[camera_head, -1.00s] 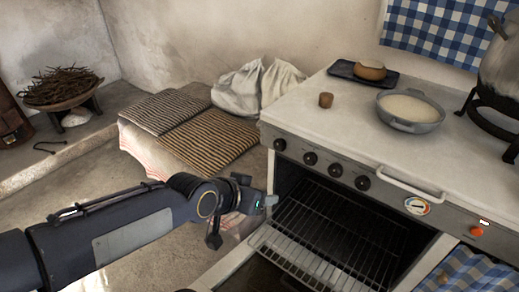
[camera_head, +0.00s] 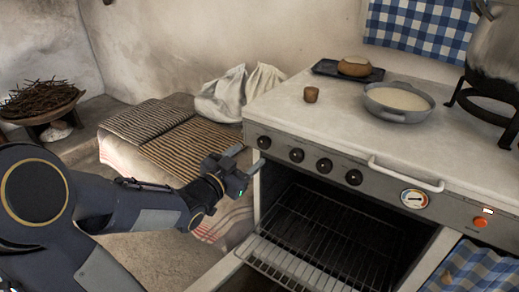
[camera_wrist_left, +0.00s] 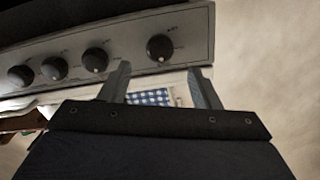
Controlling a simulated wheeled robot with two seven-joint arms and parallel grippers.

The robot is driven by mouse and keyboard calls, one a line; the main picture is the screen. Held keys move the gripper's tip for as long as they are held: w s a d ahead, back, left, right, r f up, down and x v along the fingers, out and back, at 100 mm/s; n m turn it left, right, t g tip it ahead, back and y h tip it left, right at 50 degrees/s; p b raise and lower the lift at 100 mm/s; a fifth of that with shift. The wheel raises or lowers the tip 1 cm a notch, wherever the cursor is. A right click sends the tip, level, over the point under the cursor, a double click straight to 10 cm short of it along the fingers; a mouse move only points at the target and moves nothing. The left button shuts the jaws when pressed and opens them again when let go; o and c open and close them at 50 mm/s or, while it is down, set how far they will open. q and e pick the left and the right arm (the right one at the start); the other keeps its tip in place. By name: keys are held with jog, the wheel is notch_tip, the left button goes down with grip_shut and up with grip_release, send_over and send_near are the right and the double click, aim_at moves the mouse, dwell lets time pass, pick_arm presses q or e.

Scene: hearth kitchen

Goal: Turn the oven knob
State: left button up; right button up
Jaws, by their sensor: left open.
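The oven's front panel (camera_head: 388,190) carries a row of dark round knobs. The leftmost knob (camera_head: 264,142) is near the panel's left end, followed by a second knob (camera_head: 296,155), a third knob (camera_head: 324,165) and a fourth knob (camera_head: 354,177). My left gripper (camera_head: 247,159) is open and empty, just left of and slightly below the leftmost knob. In the left wrist view, the end knob (camera_wrist_left: 160,47) shows just beyond the gap between the open fingers (camera_wrist_left: 163,78), apart from them. My right gripper is not in view.
The oven door is open, with a wire rack (camera_head: 320,235) below the knobs. A towel bar (camera_head: 405,176), a dial (camera_head: 414,198) and an orange button (camera_head: 480,222) are farther right. A pan (camera_head: 398,103) and small cup (camera_head: 311,94) stand on top.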

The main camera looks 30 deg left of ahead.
aim_at(262, 144)
pick_arm(q)
jog(key=w, duration=0.6)
jog(key=shift+w+d+b, duration=0.3)
jog(key=c, duration=1)
